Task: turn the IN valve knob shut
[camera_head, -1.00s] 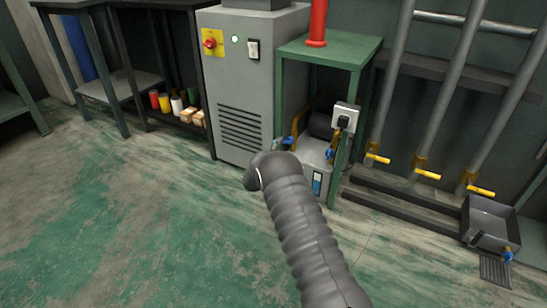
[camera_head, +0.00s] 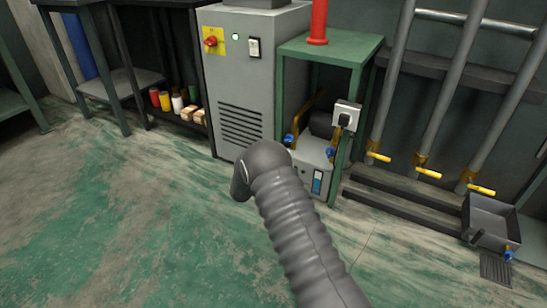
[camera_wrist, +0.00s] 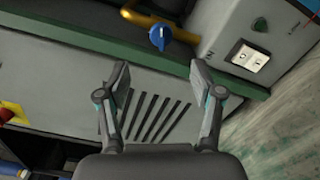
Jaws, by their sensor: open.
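A blue valve knob (camera_wrist: 160,36) sits on a yellow pipe (camera_wrist: 140,18) at the top of the wrist view. A label that reads IN is on the grey machine face near it. In the head view this knob appears to be the left blue knob (camera_head: 289,140); another blue knob (camera_head: 330,153) sits to its right. My gripper (camera_wrist: 158,76) is open and empty in the wrist view, its fingers pointing toward the knob but apart from it. In the head view my arm hides the gripper.
The machine stands under a green table (camera_head: 335,48), beside a grey vented cabinet (camera_head: 241,85). The table's green rail (camera_wrist: 85,44) crosses the wrist view between gripper and knob. A socket box (camera_head: 346,116) is on the table leg. Floor in front is clear.

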